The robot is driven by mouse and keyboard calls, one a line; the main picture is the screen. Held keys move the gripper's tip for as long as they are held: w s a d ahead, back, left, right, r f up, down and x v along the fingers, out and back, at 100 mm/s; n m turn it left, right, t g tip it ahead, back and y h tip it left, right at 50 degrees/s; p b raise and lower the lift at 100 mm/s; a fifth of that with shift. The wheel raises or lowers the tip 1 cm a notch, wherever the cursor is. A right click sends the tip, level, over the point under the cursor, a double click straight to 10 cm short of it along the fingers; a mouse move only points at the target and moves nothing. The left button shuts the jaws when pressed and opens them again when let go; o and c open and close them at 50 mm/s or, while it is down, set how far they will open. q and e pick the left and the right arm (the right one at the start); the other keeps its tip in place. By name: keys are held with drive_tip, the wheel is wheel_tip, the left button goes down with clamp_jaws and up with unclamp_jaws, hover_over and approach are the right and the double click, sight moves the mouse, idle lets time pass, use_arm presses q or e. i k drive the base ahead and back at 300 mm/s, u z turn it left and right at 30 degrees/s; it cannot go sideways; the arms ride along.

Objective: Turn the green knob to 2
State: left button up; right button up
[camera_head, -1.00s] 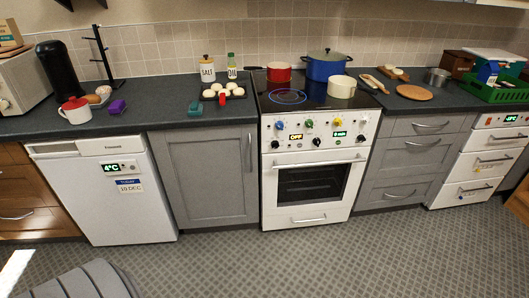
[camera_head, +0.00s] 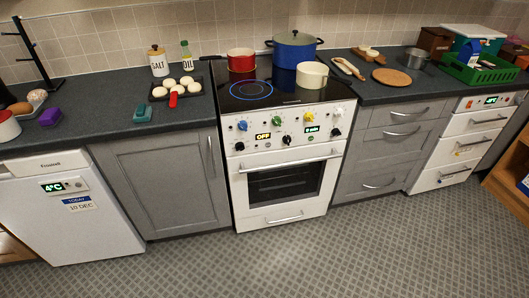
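A blue knob (camera_head: 242,125) sits at the panel's left. Black knobs are in the lower row, beside a display reading OFF (camera_head: 263,136) and a second green-lit display. The number the green knob points to is too small to read. Neither of my grippers is in view.
On the hob are a red pan (camera_head: 241,60), a blue pot (camera_head: 294,50) and a cream pot (camera_head: 312,75); one ring glows blue. The oven door is shut with a handle (camera_head: 290,160) across it. The floor (camera_head: 330,255) before the stove is clear.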

sight(276, 121)
drive_tip(key=u, duration=0.3)
drive_tip(key=k, duration=0.35)
drive_tip(key=z, duration=1.8)
drive_tip(key=i, duration=1.75)
drive_tip(key=u, duration=0.7)
